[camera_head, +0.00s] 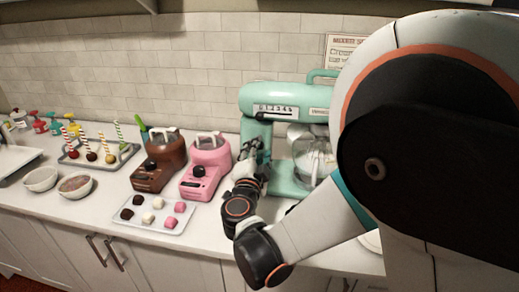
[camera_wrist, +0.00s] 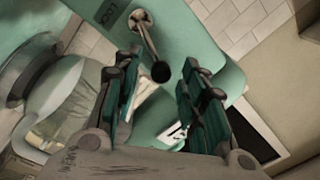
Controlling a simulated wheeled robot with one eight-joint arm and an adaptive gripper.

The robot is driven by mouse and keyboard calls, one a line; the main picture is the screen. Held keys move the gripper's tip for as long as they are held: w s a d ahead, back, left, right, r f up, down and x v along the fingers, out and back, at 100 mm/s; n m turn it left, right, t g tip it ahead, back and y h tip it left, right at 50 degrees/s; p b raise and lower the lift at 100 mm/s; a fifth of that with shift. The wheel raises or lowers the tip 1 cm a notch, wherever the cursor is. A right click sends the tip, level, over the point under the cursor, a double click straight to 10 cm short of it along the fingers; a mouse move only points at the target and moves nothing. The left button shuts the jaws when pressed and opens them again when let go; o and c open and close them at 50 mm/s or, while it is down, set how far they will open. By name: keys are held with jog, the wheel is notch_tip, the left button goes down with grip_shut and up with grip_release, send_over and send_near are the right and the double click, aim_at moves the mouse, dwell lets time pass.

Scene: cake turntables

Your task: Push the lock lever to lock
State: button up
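The teal stand mixer (camera_head: 290,98) stands on the counter against the wall, with a bowl (camera_head: 312,158) under its head. In the wrist view, the lock lever (camera_wrist: 147,40) is a metal rod with a black knob, on the mixer's teal body (camera_wrist: 190,35) beside a "LOCK" label (camera_wrist: 112,12). My gripper (camera_wrist: 162,68) is open, with one finger on each side of the knob in the picture. I see no clear contact with the lever. In the head view my gripper (camera_head: 252,145) is at the mixer's left side, and the lever cannot be made out there.
A pink machine (camera_head: 207,165) and a brown machine (camera_head: 163,160) stand close left of my gripper. A tray of sweets (camera_head: 140,226) lies in front of them. Bowls (camera_head: 75,186) and a tray of cake pops (camera_head: 75,160) are farther left. My arm hides the right side.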

jog(key=s, duration=1.2)
jog(key=shift+a+f, duration=0.2)
jog(key=shift+a, duration=0.25)
